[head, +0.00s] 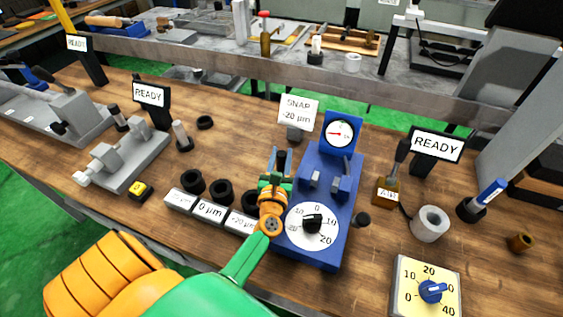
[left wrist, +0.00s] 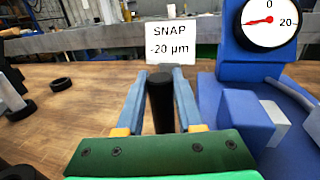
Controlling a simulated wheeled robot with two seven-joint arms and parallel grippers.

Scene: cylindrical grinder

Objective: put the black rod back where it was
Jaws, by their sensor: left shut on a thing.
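My left gripper (head: 280,158) is over the left edge of the blue gauge machine (head: 318,240). In the left wrist view its fingers (left wrist: 158,85) are shut on the black rod (left wrist: 162,104), which stands roughly upright between them, in front of the SNAP -20 µm sign (left wrist: 169,40). In the head view the rod is mostly hidden by the gripper, and its lower end cannot be made out. Several black rings stand behind labelled blocks, one ring (head: 192,180) at the left and another (head: 219,190) beside it. My right gripper is not in view.
The machine's dial gauge (head: 341,133) and dial knob (head: 312,223) are close to the right of my gripper. The SNAP sign (head: 297,112) stands behind. A grey fixture (head: 122,160) is at the left. A yellow dial box (head: 428,285) and grey ring (head: 431,223) are at the right.

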